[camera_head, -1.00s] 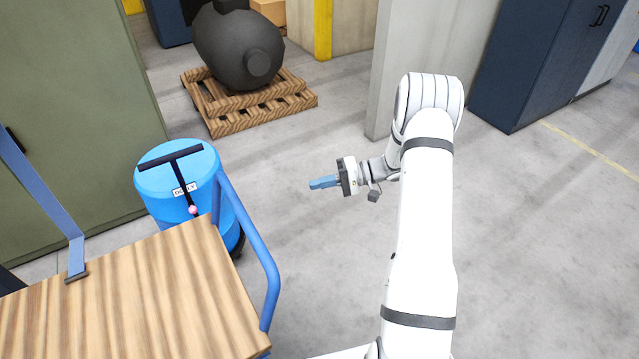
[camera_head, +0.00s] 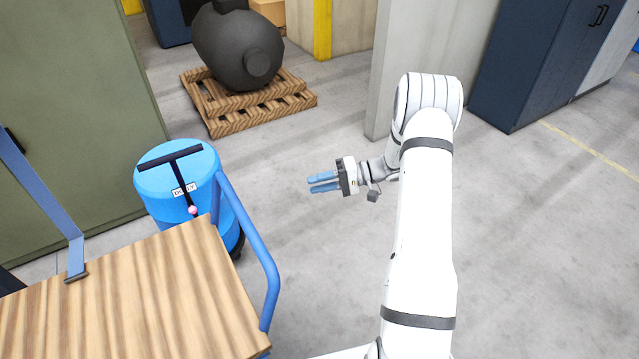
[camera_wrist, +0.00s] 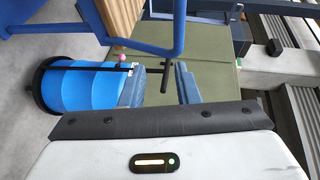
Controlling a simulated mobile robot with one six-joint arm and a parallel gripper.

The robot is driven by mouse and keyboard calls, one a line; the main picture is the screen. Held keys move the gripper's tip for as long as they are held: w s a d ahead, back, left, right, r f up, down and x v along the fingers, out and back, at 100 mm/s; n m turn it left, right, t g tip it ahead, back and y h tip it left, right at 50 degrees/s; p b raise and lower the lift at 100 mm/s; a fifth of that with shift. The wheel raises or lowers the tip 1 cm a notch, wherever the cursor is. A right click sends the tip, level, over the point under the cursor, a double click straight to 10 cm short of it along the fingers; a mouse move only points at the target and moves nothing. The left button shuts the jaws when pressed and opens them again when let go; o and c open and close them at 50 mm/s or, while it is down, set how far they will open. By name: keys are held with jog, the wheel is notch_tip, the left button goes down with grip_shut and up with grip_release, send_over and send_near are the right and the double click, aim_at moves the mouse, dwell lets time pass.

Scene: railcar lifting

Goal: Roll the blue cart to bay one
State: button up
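A blue drum (camera_head: 177,200) stands upright on a dark wheeled base, partly hidden behind a cart. A black T-shaped handle (camera_head: 186,156) rises in front of it, with a pink ball and a white label that seems to read DOLLY. A cart with a wooden deck (camera_head: 120,300) and blue tubular rail (camera_head: 262,252) stands at lower left. My gripper (camera_head: 311,183) is open and empty, right of the drum and apart from it. In the wrist view the drum (camera_wrist: 85,85) appears sideways, and the handle's crossbar (camera_wrist: 166,76) shows between my open fingers (camera_wrist: 160,82), farther off.
A dark rounded machine part (camera_head: 238,45) sits on a wooden pallet (camera_head: 215,122) at the back. A green cabinet (camera_head: 70,110) stands behind the drum. A grey pillar (camera_head: 388,90) and dark blue cabinets (camera_head: 525,60) stand behind my arm. The concrete floor around my gripper is clear.

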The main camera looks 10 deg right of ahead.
jog(key=o, duration=0.4)
jog(key=shift+c, duration=0.2)
jog(key=d+r+b, duration=0.1)
jog(key=d+b, duration=0.1)
jog(key=d, duration=0.5)
jog(key=shift+s+d+r, duration=0.2)
jog(key=shift+s+d, duration=0.1)
jog(key=shift+d, duration=0.1)
